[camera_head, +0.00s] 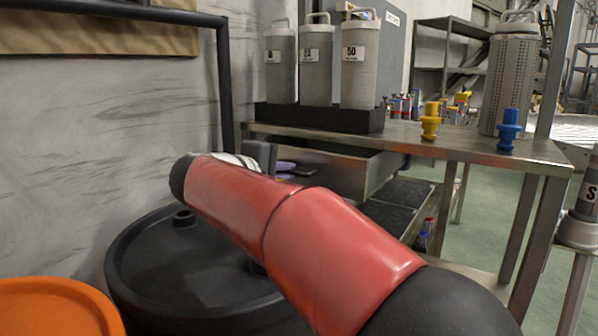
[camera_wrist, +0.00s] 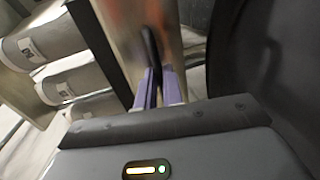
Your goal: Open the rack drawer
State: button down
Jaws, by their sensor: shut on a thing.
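The rack drawer (camera_head: 376,172) is a grey metal box under the tabletop of the metal rack. In the head view it stands partly out, with a strip of its dark inside showing. Its front (camera_wrist: 122,40) shows blurred in the wrist view, with a dark upright handle (camera_wrist: 149,46). My gripper (camera_wrist: 155,73) has its two purple fingers shut on this handle.
On the rack top (camera_head: 460,146) stand several grey canisters in a black tray (camera_head: 318,118), a yellow fitting (camera_head: 430,121) and a blue fitting (camera_head: 508,130). A black drum (camera_head: 180,265) and an orange drum (camera_head: 50,308) stand close by at the left.

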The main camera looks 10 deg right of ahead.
jog(key=f+v, duration=0.2)
jog(key=v, duration=0.8)
jog(key=shift+s+a, duration=0.4)
jog(key=shift+s, duration=0.05)
jog(key=shift+f, duration=0.1)
jog(key=c, duration=1.5)
grip_release()
jog(key=shift+c, duration=0.2)
jog(key=v, duration=0.7)
jog(key=shift+s+a+p, duration=0.25)
jog(key=shift+a+p, duration=0.05)
jog(key=shift+p, duration=0.05)
